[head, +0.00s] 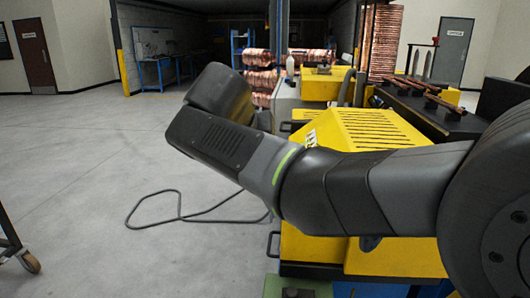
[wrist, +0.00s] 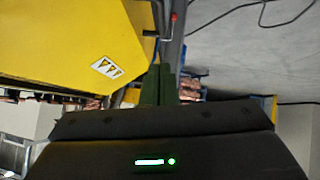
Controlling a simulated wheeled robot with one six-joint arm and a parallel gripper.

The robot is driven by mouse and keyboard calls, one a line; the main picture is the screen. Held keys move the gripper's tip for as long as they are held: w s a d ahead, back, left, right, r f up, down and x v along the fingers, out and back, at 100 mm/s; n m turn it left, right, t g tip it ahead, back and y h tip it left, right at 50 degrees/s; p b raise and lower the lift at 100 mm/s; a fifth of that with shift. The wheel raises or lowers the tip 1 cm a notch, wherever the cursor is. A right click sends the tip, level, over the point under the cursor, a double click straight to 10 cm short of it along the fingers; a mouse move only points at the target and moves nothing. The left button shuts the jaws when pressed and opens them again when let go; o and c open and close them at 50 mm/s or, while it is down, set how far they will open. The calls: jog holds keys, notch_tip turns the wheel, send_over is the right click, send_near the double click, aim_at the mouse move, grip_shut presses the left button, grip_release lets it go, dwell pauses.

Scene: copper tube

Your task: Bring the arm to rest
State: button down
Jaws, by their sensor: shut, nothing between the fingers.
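My arm stretches across the head view from the right edge, bent over a yellow machine (head: 365,128), its dark wrist end toward the upper left. My gripper does not show clearly there. In the wrist view my gripper (wrist: 160,82) shows as two dark green fingers side by side, shut with nothing between them. Its dark body with a green light fills the bottom of that view. The yellow machine (wrist: 75,45) with a white warning label is to the left of the fingers, apart from them as far as I can tell.
Copper coils (head: 260,80) and a blue bench (head: 158,70) stand at the back. Copper-coloured bars (head: 420,88) lie on a dark table (head: 440,118) at right. A black cable (head: 180,215) loops on the open grey floor (head: 90,180). A trolley wheel (head: 30,263) shows at lower left.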

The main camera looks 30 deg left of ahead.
jog(key=shift+v, duration=0.85)
jog(key=shift+w, duration=0.1)
jog(key=b+x, duration=0.1)
jog(key=x, duration=0.3)
jog(key=s+f+x, duration=0.1)
jog(key=x, duration=0.3)
jog(key=b+x, duration=0.1)
jog(key=x, duration=0.3)
jog(key=shift+s+d+f+b, duration=0.2)
jog(key=shift+d+f+b, duration=0.1)
jog(key=shift+d+f, duration=0.1)
jog(key=shift+f, duration=0.35)
jog(key=shift+d, duration=0.1)
